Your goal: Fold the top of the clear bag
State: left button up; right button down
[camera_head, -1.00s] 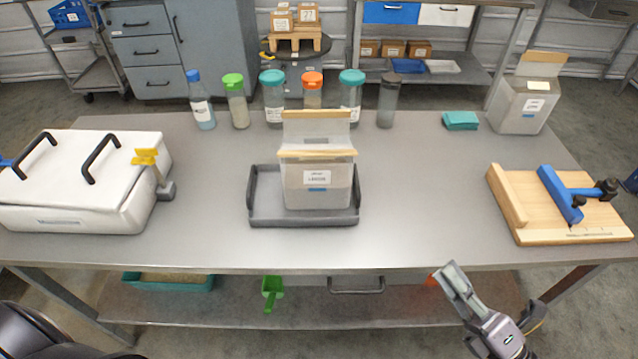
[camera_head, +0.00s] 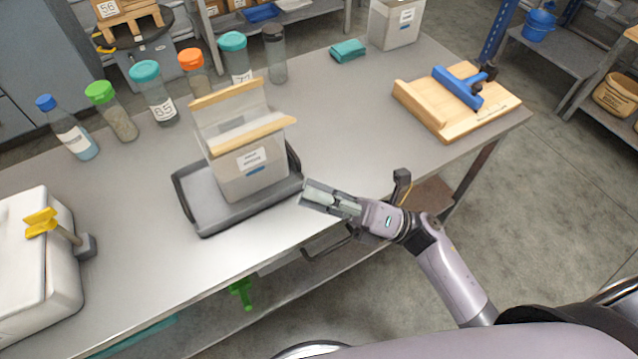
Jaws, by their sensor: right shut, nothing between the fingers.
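The clear bag (camera_head: 248,172) stands upright in a grey tray (camera_head: 212,228) on the table. It has a white label on its front and tan strips along its top edges. Its clear top flap (camera_head: 232,112) stands up and leans back, with a tan strip at its upper edge. My right gripper (camera_head: 306,194) is shut and empty. In the picture it is just right of the tray's front right corner, apart from the bag. My left gripper is not in view.
Several capped bottles (camera_head: 158,98) stand behind the bag. A wooden board with a blue clamp (camera_head: 458,88) lies at the right, near a teal block (camera_head: 348,50) and another bag (camera_head: 394,22). A white box (camera_head: 35,275) is at the left. The table between tray and board is clear.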

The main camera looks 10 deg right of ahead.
jog(key=w+a+r+p, duration=0.3)
jog(key=w+a+r, duration=0.1)
jog(key=a+r, duration=0.1)
jog(key=shift+w+a+r, duration=0.15)
jog(key=shift+a+r, duration=0.15)
jog(key=shift+a, duration=0.35)
